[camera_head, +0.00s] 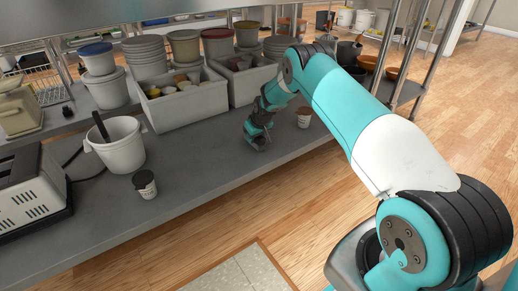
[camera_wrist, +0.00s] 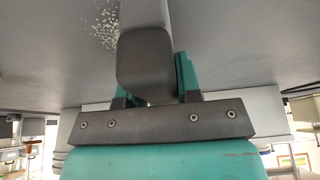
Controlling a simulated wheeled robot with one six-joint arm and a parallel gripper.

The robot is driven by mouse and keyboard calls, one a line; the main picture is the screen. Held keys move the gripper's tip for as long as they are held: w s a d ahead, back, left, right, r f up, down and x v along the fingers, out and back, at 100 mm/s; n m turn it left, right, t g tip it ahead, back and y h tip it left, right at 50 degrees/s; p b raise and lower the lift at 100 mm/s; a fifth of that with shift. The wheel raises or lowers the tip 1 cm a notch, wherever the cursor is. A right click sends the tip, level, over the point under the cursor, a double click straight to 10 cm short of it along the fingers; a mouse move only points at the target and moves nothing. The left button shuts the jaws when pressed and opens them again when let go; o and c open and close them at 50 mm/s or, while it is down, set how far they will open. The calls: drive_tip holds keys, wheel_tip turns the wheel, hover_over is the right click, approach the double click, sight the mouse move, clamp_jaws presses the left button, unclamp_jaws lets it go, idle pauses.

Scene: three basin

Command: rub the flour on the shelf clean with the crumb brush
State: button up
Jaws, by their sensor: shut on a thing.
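The flour is a patch of white specks (camera_wrist: 106,28) on the grey shelf (camera_wrist: 250,40), at the upper left of the wrist view. I cannot make it out in the head view. My gripper (camera_wrist: 156,75) is shut on the crumb brush (camera_wrist: 146,62), a grey block between its teal fingers. The brush covers the right edge of the flour patch in the wrist view; I cannot tell whether it touches the shelf. In the head view my gripper (camera_head: 258,130) is low over the shelf (camera_head: 205,165), in front of the bins.
A small cup (camera_head: 304,117) stands close to the right of my gripper. Two grey bins (camera_head: 187,108) and stacked tubs line the back. A white bucket (camera_head: 118,150), another cup (camera_head: 145,185) and a toaster (camera_head: 32,190) stand at left. The shelf's middle front is clear.

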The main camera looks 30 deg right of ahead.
drive_tip(key=shift+w+f+b, duration=0.15)
drive_tip(key=shift+w+b, duration=0.2)
drive_tip(key=shift+w, duration=0.2)
drive_tip(key=shift+r, duration=0.2)
drive_tip(key=shift+r+p, duration=0.75)
drive_tip(key=shift+f, duration=0.1)
drive_tip(key=shift+s+f, duration=0.15)
drive_tip(key=shift+s, duration=1.65)
